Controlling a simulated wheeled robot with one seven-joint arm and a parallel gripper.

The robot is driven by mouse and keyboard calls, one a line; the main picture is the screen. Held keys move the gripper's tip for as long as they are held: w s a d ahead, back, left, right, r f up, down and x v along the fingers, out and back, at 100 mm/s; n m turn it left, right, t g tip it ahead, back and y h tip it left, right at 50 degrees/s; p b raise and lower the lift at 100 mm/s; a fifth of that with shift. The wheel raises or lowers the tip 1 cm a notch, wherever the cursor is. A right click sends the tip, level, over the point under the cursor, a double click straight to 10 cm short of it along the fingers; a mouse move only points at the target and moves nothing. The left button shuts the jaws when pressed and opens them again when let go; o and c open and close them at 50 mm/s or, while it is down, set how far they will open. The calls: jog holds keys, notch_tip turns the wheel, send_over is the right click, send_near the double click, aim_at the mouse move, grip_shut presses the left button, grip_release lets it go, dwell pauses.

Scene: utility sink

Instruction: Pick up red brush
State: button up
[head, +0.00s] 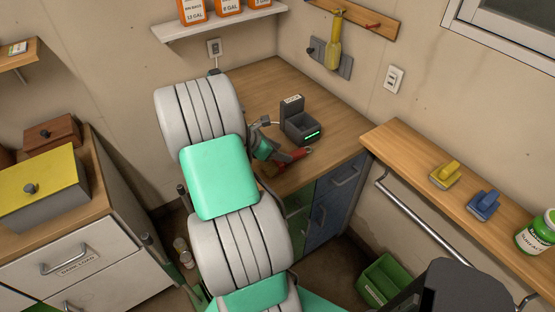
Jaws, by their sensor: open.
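A red object that looks like the red brush (302,152) lies on the wooden counter, in front of a dark grey dock with a green light. Part of it is covered by my gripper. My gripper (282,158), dark grey with a teal part, is low over the counter at the brush, its fingers overlapping it in the picture. The jaws are open. My arm hides part of the gripper, and I cannot tell whether the fingers touch the brush.
The dock (300,126) stands close behind the gripper. A yellow brush (445,174) and a blue brush (483,205) sit on the right shelf with a green-labelled bottle (537,233). A green bin (382,279) is on the floor. The counter's back right is clear.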

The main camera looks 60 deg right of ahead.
jog(key=x, duration=0.2)
jog(key=p+x, duration=0.1)
jog(key=x, duration=0.1)
jog(key=w+x, duration=0.1)
jog(key=x, duration=0.2)
jog(key=shift+a+f, duration=0.1)
jog(key=shift+f, duration=0.15)
grip_shut()
